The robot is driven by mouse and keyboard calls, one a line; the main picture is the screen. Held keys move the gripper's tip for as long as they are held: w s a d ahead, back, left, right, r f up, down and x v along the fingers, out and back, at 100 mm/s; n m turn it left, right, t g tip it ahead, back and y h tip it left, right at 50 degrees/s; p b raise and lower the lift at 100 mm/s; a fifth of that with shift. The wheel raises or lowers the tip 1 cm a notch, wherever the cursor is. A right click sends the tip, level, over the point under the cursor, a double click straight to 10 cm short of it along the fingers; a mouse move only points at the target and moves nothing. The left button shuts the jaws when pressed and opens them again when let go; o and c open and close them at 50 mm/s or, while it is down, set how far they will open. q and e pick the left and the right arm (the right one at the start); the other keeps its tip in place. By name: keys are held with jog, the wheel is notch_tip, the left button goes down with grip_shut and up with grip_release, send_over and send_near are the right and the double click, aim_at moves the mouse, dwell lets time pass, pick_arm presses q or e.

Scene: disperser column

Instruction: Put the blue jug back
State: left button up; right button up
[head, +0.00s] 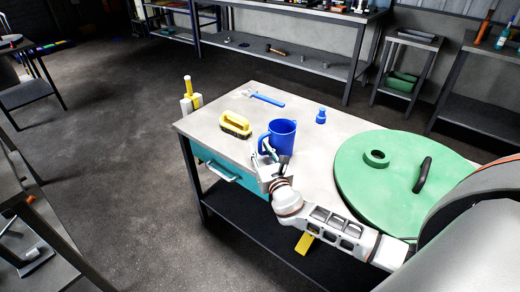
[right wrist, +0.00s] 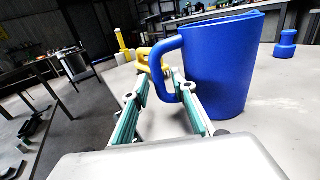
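The blue jug (head: 284,132) stands upright on the grey-topped workbench (head: 215,105), near its front edge. In the right wrist view the jug (right wrist: 222,65) fills the centre right, with its looped handle (right wrist: 158,62) facing left. My right gripper (head: 269,155) is at the handle side of the jug. In the right wrist view its teal fingers (right wrist: 160,88) are apart, one on each side of the handle. The right finger reaches into the gap between handle and jug body. Contact with the handle cannot be told. My left gripper is not in view.
A big green lid (head: 385,195) with a black handle covers the bench's right. A teal drawer (head: 225,172) is below the top.

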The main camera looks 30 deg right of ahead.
jog(key=shift+r, duration=0.2)
jog(key=s+a, duration=0.2)
jog(key=s, duration=0.9)
jog(key=shift+s+a+p, duration=0.2)
jog(key=shift+s+p, duration=0.15)
jog(key=shift+s, duration=0.05)
jog(key=shift+f, duration=0.15)
